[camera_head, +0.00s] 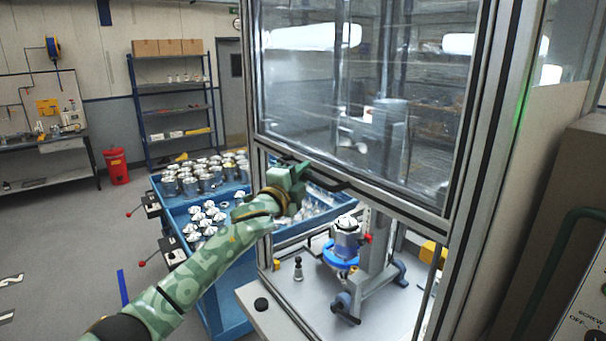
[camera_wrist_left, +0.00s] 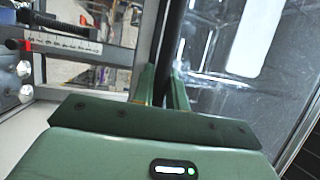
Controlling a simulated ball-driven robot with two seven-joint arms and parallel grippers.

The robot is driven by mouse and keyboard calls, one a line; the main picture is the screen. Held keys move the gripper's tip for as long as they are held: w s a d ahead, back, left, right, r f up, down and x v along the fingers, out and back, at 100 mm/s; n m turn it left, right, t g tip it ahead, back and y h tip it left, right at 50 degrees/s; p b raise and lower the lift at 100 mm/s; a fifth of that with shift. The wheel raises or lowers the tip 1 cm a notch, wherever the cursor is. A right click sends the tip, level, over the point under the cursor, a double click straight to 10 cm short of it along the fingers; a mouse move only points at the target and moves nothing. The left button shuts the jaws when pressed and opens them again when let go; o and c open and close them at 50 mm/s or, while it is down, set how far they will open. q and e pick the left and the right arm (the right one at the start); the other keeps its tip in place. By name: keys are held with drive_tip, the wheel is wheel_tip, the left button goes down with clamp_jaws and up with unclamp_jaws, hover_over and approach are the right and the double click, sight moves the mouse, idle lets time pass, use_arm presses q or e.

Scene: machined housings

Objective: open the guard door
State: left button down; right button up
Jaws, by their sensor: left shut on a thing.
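The guard door (camera_head: 350,90) is a clear panel in a metal frame, with a dark handle bar (camera_head: 330,182) along its lower edge. Its lower edge stands well above the machine's base plate (camera_head: 290,290), with an open gap beneath. My left gripper (camera_head: 302,172) is at the left part of the handle bar and is shut on it. In the left wrist view the gripper's fingers (camera_wrist_left: 163,88) sit either side of the dark handle bar (camera_wrist_left: 178,45), beside the clear panel (camera_wrist_left: 235,60). My right gripper is not in view.
Inside the machine a metal housing (camera_head: 346,240) sits on a blue ring by a grey fixture. A blue cart (camera_head: 215,290) with several metal parts stands left, under my left arm. A control box (camera_head: 585,305) is at the right edge. Open floor lies farther left.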

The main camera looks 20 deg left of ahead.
use_arm(q)
drive_tip(key=c, duration=1.4)
unclamp_jaws()
drive_tip(key=b+v, duration=0.3)
drive_tip(key=v, duration=1.3)
drive_tip(key=shift+s, duration=0.2)
